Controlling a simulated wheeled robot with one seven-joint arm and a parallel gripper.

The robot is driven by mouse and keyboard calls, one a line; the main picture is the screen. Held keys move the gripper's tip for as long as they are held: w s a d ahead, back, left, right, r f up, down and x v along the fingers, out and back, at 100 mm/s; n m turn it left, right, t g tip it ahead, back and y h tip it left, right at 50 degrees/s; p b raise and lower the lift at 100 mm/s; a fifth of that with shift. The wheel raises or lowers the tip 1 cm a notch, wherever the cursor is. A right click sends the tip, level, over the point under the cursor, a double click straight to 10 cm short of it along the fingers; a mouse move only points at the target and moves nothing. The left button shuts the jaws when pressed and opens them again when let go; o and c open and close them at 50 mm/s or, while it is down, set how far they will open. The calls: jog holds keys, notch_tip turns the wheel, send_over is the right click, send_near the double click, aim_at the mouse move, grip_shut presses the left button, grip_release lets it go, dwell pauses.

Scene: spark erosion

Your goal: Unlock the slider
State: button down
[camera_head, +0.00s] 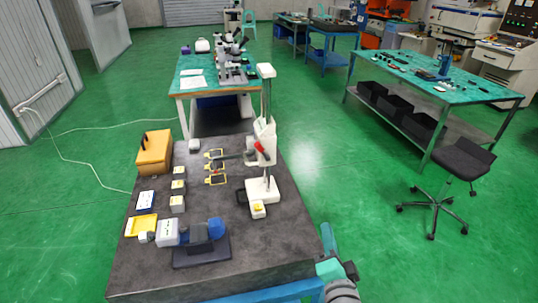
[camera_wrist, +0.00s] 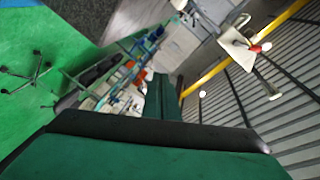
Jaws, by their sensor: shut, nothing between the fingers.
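A white stand (camera_head: 266,187) with an upright column stands on the dark table. Its white slider (camera_head: 265,141) sits partway up the column, with a red lever (camera_head: 259,147) on it and a dark arm reaching left. The slider also shows tilted at the upper right of the wrist view (camera_wrist: 237,50), with the red lever (camera_wrist: 264,47) beside it. My gripper (camera_head: 327,234) is at the table's right front corner, well apart from the stand. Its green fingers (camera_wrist: 164,88) are shut and empty in the wrist view.
On the table (camera_head: 140,277) are a blue and grey device (camera_head: 205,232), an orange box (camera_head: 153,152), yellow-framed pieces (camera_head: 215,167) and small blocks. A chair (camera_head: 462,160) and a green-topped bench (camera_head: 440,75) stand right.

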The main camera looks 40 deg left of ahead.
jog(key=s+a+r+n+g+y, duration=0.1)
jog(key=a+r, duration=0.3)
jog(key=r, duration=0.5)
jog(key=a+r+n+g+y, duration=0.3)
jog(key=a+r+g, duration=0.1)
jog(key=r, duration=0.5)
jog(key=shift+s+a+r+y, duration=0.25)
jog(key=shift+s+a+y, duration=0.05)
jog(key=shift+s+y, duration=0.1)
jog(key=shift+w, duration=0.1)
send_near(262, 151)
jog(key=w+a+r, duration=0.1)
jog(key=w+r, duration=0.2)
jog(key=w, duration=0.1)
jog(key=a, duration=0.1)
jog(key=a+f, duration=0.1)
jog(key=a, duration=0.1)
jog(key=shift+w+a+f, duration=0.1)
jog(key=shift+a+f, duration=0.05)
jog(key=shift+f, duration=0.15)
jog(key=shift+a+f, duration=0.2)
jog(key=shift+a, duration=0.25)
